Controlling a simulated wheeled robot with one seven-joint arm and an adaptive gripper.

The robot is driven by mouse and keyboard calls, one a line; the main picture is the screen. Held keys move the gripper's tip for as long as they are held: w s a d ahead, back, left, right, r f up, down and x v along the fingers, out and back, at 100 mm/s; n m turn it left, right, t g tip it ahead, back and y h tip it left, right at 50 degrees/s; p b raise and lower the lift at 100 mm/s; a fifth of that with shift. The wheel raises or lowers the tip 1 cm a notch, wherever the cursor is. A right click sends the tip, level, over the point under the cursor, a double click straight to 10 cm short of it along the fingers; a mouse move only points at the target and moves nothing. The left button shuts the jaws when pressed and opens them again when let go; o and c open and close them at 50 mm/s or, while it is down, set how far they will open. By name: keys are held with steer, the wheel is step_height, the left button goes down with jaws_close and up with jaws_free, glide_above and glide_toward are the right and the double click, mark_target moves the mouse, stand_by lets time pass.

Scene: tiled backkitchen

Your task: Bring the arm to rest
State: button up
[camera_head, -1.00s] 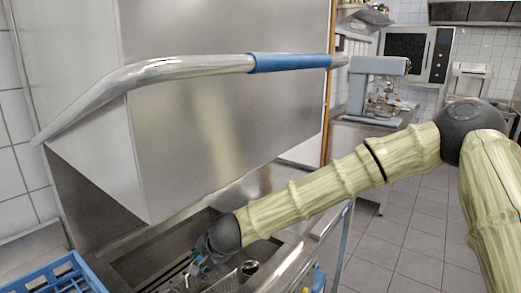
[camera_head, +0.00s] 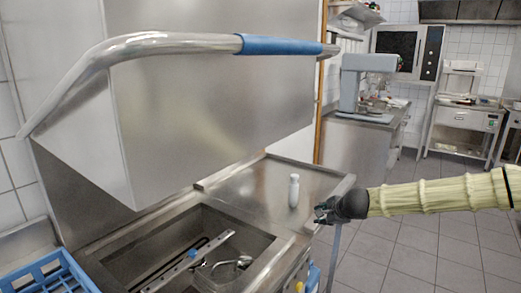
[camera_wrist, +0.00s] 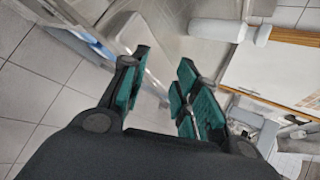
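My gripper (camera_head: 325,212) is at the right end of the steel counter (camera_head: 262,178), at its front corner edge, with the arm stretched in from the right. In the wrist view my gripper (camera_wrist: 165,60) has its teal-padded fingers apart with nothing between them. A white bottle (camera_head: 293,190) stands upright on the counter, just left of my gripper and apart from it. A white bottle-like thing also shows in the wrist view (camera_wrist: 222,29), beyond the fingers.
A sink (camera_head: 190,222) with a metal bar and a shiny metal item (camera_head: 243,261) lies left. A raised steel hood (camera_head: 210,100) with a blue-gripped handle (camera_head: 280,46) is above. A blue rack (camera_head: 50,277) is at lower left. Tiled floor (camera_head: 400,240) is clear on the right.

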steer(key=s+d+f, duration=0.1)
steer(key=d+f, duration=0.4)
steer(key=d, duration=0.1)
steer(key=s+a+f+n+g+h+p, duration=0.15)
steer(key=s+a+f+n, duration=0.3)
steer(key=s+f, duration=0.75)
steer(key=s+a+f+n+g, duration=0.35)
steer(key=s+a+f, duration=0.25)
steer(key=s+f, duration=0.5)
steer(key=s+f+n+g, duration=0.1)
steer(key=s+f+n, duration=0.2)
steer(key=s, duration=0.9)
steer(key=s+d+f+n+g+p, duration=0.1)
steer(key=s+f+n, duration=0.3)
steer(key=s, duration=0.8)
steer(key=shift+d+f+g+h, duration=0.25)
steer(key=shift+f+g+h, duration=0.1)
steer(key=shift+g, duration=0.15)
steer(key=shift+o, duration=0.3)
steer(key=s+d+n+g, duration=0.1)
steer(key=s+d+n, duration=0.2)
steer(key=s, duration=0.6)
steer(key=shift+s+r+h, duration=0.2)
steer(key=shift+r+h, duration=0.1)
steer(key=shift+r, duration=0.15)
steer(key=shift+a, duration=0.1)
